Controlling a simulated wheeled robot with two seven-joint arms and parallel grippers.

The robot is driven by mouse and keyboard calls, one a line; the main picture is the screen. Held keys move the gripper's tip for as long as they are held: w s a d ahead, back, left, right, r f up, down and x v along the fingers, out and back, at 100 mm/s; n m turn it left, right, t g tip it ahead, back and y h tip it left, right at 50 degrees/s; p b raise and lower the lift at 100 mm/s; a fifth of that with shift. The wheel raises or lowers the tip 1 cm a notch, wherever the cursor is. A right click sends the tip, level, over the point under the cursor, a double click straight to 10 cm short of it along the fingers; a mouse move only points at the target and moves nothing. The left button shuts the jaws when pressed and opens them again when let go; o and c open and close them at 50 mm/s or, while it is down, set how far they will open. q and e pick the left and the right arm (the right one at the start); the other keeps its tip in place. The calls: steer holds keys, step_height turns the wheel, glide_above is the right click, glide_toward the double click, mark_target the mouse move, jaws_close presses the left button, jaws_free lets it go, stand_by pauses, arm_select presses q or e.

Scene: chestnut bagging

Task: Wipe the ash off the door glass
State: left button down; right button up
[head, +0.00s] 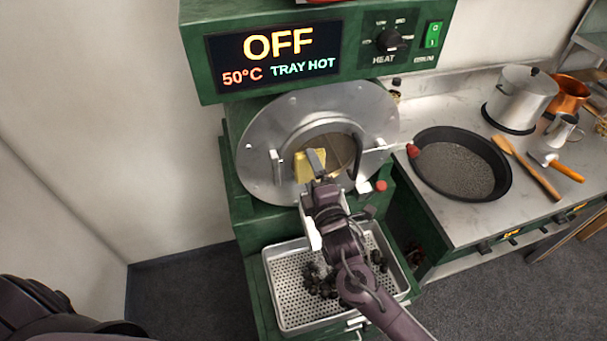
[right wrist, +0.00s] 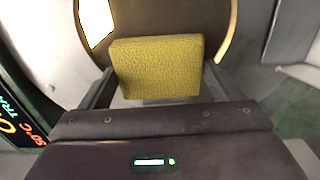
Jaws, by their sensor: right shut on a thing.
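The roaster's round steel door plate (head: 265,150) carries a round door glass (head: 338,150) at its middle, lit brownish. My right gripper (head: 314,163) is in front of the door and shut on a yellow sponge (head: 301,168). The sponge is at the left part of the glass; whether it touches cannot be told. In the right wrist view the yellow sponge (right wrist: 157,68) sits between the two fingers, with the glass behind it. Ash on the glass cannot be made out clearly. My left gripper is not in view; only a dark part of my body shows at the lower left.
A perforated tray (head: 283,300) with dark chestnuts lies below the door, under my right arm. The display (head: 275,55) reads OFF, 50°C, TRAY HOT. A black pan (head: 500,190), wooden spatula (head: 530,170) and steel pot (head: 518,97) stand on the right counter. The left floor is clear.

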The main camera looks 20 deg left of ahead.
mark_target(298, 173)
steer(key=shift+w+d, duration=0.65)
steer(key=shift+d, duration=0.2)
steer(key=shift+w+d, duration=0.65)
steer(key=shift+d, duration=0.2)
steer(key=shift+s+a+r, duration=0.1)
steer(key=shift+s+a, duration=0.6)
steer(key=shift+a, duration=0.3)
steer(key=shift+s+a+f, duration=0.1)
steer(key=shift+s+a, duration=0.6)
steer(key=shift+a, duration=0.3)
steer(key=shift+s+a+r, duration=0.1)
steer(key=shift+s+a, duration=0.6)
steer(key=shift+a, duration=0.3)
steer(key=shift+d, duration=0.1)
steer(key=shift+s+d+p, duration=0.35)
steer(key=shift+s+p, duration=0.15)
steer(key=shift+p, duration=0.15)
steer(key=shift+p+v, duration=1.3)
steer(key=shift+v, duration=1)
steer(key=shift+s+d, duration=0.1)
